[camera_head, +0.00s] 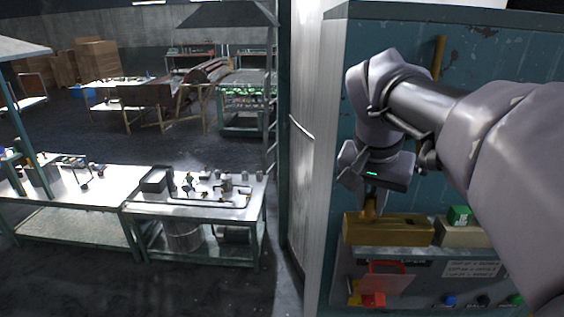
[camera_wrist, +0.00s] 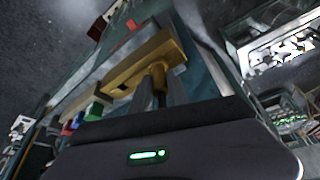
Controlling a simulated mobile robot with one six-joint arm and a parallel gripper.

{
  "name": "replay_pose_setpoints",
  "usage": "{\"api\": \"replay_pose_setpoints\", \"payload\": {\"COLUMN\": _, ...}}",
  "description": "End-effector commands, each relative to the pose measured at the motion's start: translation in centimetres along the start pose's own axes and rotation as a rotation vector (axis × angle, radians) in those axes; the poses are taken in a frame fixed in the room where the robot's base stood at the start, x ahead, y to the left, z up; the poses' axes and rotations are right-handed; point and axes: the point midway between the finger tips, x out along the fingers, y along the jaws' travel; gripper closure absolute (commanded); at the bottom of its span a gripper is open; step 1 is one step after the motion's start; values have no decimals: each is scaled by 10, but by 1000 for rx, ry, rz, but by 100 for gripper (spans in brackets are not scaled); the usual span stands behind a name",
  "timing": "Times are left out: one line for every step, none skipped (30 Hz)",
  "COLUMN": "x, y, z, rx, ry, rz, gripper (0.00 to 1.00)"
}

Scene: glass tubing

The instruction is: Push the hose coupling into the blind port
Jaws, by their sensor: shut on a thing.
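A brass-coloured block (camera_head: 385,232) sits on the ledge of the blue-green cabinet in the head view. A dark opening shows in its top, right of the middle. My gripper (camera_head: 369,192) points down over the left part of the block and is shut on the brass hose coupling (camera_head: 369,208). The coupling's lower end meets the block's top in the picture; whether it is in a port is hidden. In the wrist view the coupling (camera_wrist: 158,76) stands out from the fingers (camera_wrist: 158,98) against the block (camera_wrist: 144,58), with the dark opening to its left.
A beige block with a green piece (camera_head: 460,215) stands just right of the brass block. Below the ledge are a red part (camera_head: 373,298), a label plate (camera_head: 470,269) and several coloured knobs. A white cabinet side (camera_head: 312,180) and a workbench (camera_head: 205,205) lie to the left.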

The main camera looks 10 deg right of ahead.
Motion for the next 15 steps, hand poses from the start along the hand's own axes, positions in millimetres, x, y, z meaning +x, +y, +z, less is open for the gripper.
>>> {"api": "replay_pose_setpoints", "payload": {"x": 2, "y": 0, "z": 1, "rx": 0, "ry": 0, "rz": 0, "gripper": 100}}
{"api": "replay_pose_setpoints", "payload": {"x": 3, "y": 0, "z": 1, "rx": 0, "ry": 0, "rz": 0, "gripper": 100}}
{"api": "replay_pose_setpoints", "payload": {"x": 4, "y": 0, "z": 2, "rx": 0, "ry": 0, "rz": 0, "gripper": 100}}
{"api": "replay_pose_setpoints", "payload": {"x": 4, "y": 0, "z": 2, "rx": 0, "ry": 0, "rz": 0, "gripper": 100}}
{"api": "replay_pose_setpoints", "payload": {"x": 4, "y": 0, "z": 2, "rx": 0, "ry": 0, "rz": 0, "gripper": 78}}
{"api": "replay_pose_setpoints", "payload": {"x": 4, "y": 0, "z": 1, "rx": 0, "ry": 0, "rz": 0, "gripper": 70}}
{"api": "replay_pose_setpoints", "payload": {"x": 3, "y": 0, "z": 1, "rx": 0, "ry": 0, "rz": 0, "gripper": 64}}
{"api": "replay_pose_setpoints", "payload": {"x": 3, "y": 0, "z": 1, "rx": 0, "ry": 0, "rz": 0, "gripper": 58}}
{"api": "replay_pose_setpoints", "payload": {"x": 3, "y": 0, "z": 1, "rx": 0, "ry": 0, "rz": 0, "gripper": 54}}
{"api": "replay_pose_setpoints", "payload": {"x": 3, "y": 0, "z": 1, "rx": 0, "ry": 0, "rz": 0, "gripper": 54}}
{"api": "replay_pose_setpoints", "payload": {"x": 3, "y": 0, "z": 1, "rx": 0, "ry": 0, "rz": 0, "gripper": 54}}
{"api": "replay_pose_setpoints", "payload": {"x": 3, "y": 0, "z": 1, "rx": 0, "ry": 0, "rz": 0, "gripper": 54}}
{"api": "replay_pose_setpoints", "payload": {"x": 3, "y": 0, "z": 1, "rx": 0, "ry": 0, "rz": 0, "gripper": 54}}
{"api": "replay_pose_setpoints", "payload": {"x": 3, "y": 0, "z": 1, "rx": 0, "ry": 0, "rz": 0, "gripper": 54}}
{"api": "replay_pose_setpoints", "payload": {"x": 3, "y": 0, "z": 1, "rx": 0, "ry": 0, "rz": 0, "gripper": 54}}
